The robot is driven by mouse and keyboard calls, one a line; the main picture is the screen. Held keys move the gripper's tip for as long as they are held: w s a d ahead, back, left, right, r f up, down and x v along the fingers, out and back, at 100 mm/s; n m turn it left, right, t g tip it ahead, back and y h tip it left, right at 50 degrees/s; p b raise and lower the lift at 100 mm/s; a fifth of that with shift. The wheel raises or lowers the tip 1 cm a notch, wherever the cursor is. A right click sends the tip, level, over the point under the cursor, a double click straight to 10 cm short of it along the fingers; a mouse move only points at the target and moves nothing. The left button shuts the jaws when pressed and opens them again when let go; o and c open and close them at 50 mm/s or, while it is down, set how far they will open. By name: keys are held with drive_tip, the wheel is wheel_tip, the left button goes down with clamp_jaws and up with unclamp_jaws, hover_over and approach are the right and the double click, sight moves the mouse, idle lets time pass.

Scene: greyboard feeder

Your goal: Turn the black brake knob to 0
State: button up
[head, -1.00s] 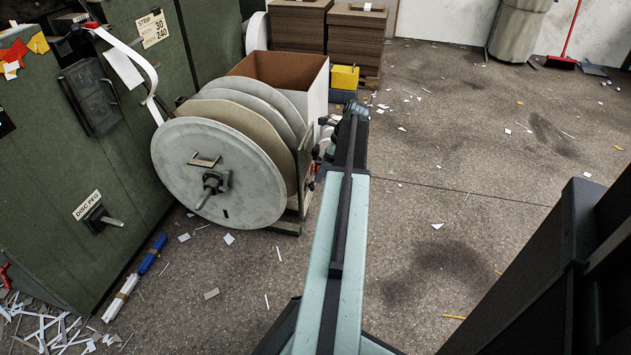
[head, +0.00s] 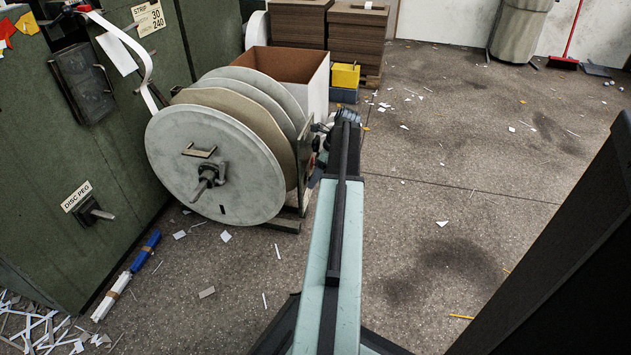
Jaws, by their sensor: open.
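A reel stand with large pale discs (head: 215,165) stands left of my arm. A dark hub with a handle (head: 208,180) sits at the middle of the near disc. The stand's upright (head: 303,165) is on the right of the discs, with a small reddish part (head: 312,160) beside it. I cannot make out a black brake knob or a 0 mark; that side is partly hidden by my arm. My gripper (head: 322,130), small and partly hidden, is at the far end of my arm, close to the upright. It is open; contact cannot be told.
A green machine (head: 85,150) with a DISC PEG label (head: 76,196) fills the left. An open cardboard-lined box (head: 318,90), a yellow bin (head: 345,76) and board stacks (head: 355,38) stand behind the reel. Paper scraps litter the floor, which is open on the right.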

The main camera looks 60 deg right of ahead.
clamp_jaws()
drive_tip(key=h, duration=0.2)
drive_tip(key=n+t+h, duration=0.1)
drive_tip(key=h, duration=0.1)
drive_tip(key=shift+s+a+b, duration=0.1)
drive_tip(key=shift+a+b, duration=0.2)
drive_tip(key=shift+a, duration=0.05)
unclamp_jaws()
drive_tip(key=shift+r, duration=0.15)
